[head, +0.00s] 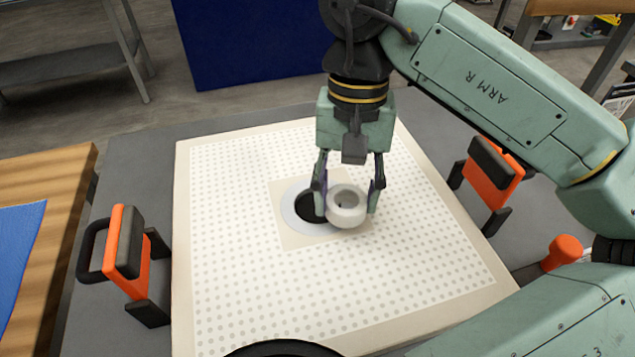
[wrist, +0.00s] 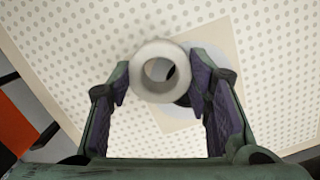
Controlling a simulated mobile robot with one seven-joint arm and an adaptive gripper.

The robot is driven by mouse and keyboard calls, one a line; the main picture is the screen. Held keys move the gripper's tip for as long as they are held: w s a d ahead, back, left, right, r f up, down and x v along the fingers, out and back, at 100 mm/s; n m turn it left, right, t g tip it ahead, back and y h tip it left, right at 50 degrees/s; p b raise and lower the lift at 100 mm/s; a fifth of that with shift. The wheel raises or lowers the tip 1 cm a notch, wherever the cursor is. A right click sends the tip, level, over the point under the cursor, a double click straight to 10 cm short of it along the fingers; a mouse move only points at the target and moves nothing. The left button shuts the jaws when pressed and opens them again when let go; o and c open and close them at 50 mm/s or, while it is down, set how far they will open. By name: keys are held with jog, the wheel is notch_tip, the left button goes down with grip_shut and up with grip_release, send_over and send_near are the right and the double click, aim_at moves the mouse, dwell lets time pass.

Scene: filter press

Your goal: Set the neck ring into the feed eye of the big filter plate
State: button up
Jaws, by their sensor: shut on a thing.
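The big filter plate (head: 235,270) is a cream square with rows of dots, lying flat. Its feed eye (head: 309,206) is a dark round hole with a pale grey rim, in a plain square at the middle. My gripper (head: 348,200) is shut on the neck ring (head: 347,215), a thick whitish ring, and holds it over the right side of the eye, apparently above the plate. In the wrist view the ring (wrist: 160,92) sits between the purple finger pads and hides part of the eye. The ring covers the eye's right part in the head view.
Orange and black clamp-like handles stand at the plate's left (head: 128,255) and right (head: 490,180) sides. An orange knob (head: 563,252) is at the right. A wooden table with a blue sheet (head: 18,245) is at the far left. The dotted plate around the eye is clear.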

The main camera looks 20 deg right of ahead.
jog(key=w+a, duration=0.1)
jog(key=w, duration=0.2)
jog(key=w+a+p, duration=0.1)
jog(key=w, duration=0.1)
jog(key=shift+a+f, duration=0.2)
jog(key=shift+a, duration=0.15)
jog(key=shift+f+p, duration=0.45)
jog(key=shift+f, duration=1.35)
jog(key=shift+f, duration=0.15)
jog(key=o, duration=1.1)
jog(key=shift+o, duration=0.2)
jog(key=shift+r, duration=0.35)
notch_tip(320, 180, up, 12)
jog(key=w+b, duration=0.1)
jog(key=shift+w+d+f, duration=0.2)
jog(key=shift+w+d, duration=0.1)
jog(key=shift+d, duration=0.05)
